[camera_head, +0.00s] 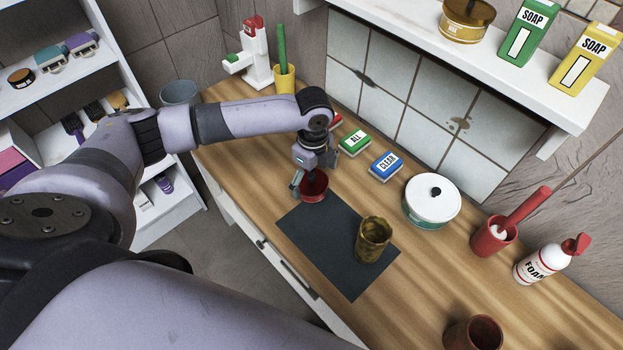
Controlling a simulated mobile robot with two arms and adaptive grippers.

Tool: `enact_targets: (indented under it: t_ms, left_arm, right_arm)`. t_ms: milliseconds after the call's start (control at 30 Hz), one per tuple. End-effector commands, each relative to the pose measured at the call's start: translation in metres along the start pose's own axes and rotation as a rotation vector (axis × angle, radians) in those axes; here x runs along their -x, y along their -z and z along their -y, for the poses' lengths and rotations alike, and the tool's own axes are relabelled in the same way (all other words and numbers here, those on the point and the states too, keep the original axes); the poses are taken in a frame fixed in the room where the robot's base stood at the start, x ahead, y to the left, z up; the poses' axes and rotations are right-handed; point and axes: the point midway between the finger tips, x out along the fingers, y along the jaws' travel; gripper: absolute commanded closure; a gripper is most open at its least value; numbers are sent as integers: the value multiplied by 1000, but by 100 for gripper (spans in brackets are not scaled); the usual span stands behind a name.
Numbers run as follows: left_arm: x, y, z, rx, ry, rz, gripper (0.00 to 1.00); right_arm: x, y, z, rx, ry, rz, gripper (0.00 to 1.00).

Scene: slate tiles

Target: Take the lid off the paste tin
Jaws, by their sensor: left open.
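A small round red tin (314,192) with a dark red top stands on the back left corner of the dark mat (318,236). It looks like the paste tin, but I see no label on it. My left gripper (313,175) points down right above it, with its fingers open and one finger beside the tin's left edge. The gripper hides part of the tin's top, so I cannot tell whether the fingers touch it. My right gripper is not in view.
A mottled brown cup (373,241) stands on the mat's right side. Behind are a green box (354,142), a blue box (386,165) and a white lidded pot (431,205). A red cup (490,238) and foam bottle (543,262) stand right. The mat's front left is clear.

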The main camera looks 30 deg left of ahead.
Motion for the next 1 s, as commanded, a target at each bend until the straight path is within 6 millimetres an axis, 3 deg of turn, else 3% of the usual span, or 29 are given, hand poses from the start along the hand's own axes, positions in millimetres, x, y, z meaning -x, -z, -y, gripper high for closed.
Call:
enact_targets:
  t_ms: [133,700,1000]
  left_arm:
    - [0,0,0,0,0,0,6]
    - [0,0,0,0,0,0,44]
    - [2,0,0,0,1,0,45]
  right_arm:
    - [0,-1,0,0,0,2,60]
    - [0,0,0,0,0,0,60]
    - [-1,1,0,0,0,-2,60]
